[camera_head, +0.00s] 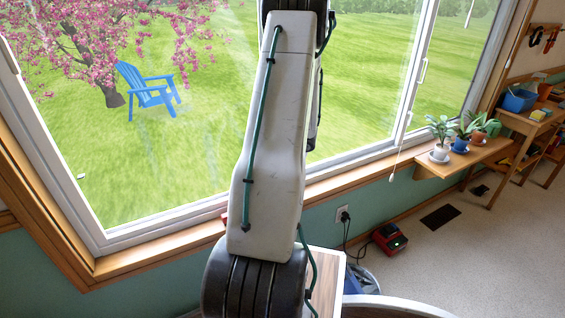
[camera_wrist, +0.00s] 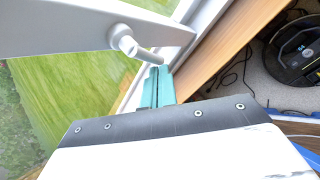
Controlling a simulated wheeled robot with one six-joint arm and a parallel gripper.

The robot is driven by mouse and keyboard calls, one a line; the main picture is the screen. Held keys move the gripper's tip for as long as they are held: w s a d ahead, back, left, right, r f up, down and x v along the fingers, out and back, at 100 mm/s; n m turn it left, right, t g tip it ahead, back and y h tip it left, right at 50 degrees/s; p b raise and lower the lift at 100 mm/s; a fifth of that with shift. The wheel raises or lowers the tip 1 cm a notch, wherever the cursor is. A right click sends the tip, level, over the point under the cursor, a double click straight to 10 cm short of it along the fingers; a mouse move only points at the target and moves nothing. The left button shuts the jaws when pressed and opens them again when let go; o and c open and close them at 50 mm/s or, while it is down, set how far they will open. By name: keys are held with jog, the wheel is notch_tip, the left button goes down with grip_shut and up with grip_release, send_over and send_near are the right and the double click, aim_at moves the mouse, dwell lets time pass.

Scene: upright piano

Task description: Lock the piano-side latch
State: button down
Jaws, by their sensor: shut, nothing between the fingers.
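In the wrist view, a white lever-like latch handle (camera_wrist: 60,30) reaches in from the left, in front of the window. A short round peg (camera_wrist: 130,44) sticks out from its right end. My gripper (camera_wrist: 160,72) shows as two teal fingers pressed together, empty, just below the peg's tip. I cannot tell whether they touch the peg. In the head view my arm covers the middle of the window and hides my gripper and this handle. Another white window handle (camera_head: 422,71) shows on the right part of the frame. I cannot tell from the pictures if the latch is locked.
A wooden sill (camera_head: 330,187) runs under the window. A plant shelf (camera_head: 465,158) and a workbench (camera_head: 530,122) stand at right. A red device (camera_head: 389,238) lies on the carpet. The wrist view shows a black round device (camera_wrist: 300,52) with cables on the floor.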

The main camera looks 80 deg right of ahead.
jog(key=shift+r, duration=0.8)
jog(key=s+a+r, duration=0.3)
jog(key=a+r, duration=0.5)
jog(key=a, duration=0.1)
jog(key=shift+s+a+r, duration=0.15)
jog(key=shift+s+r, duration=0.1)
jog(key=shift+r, duration=0.05)
dwell(0.6)
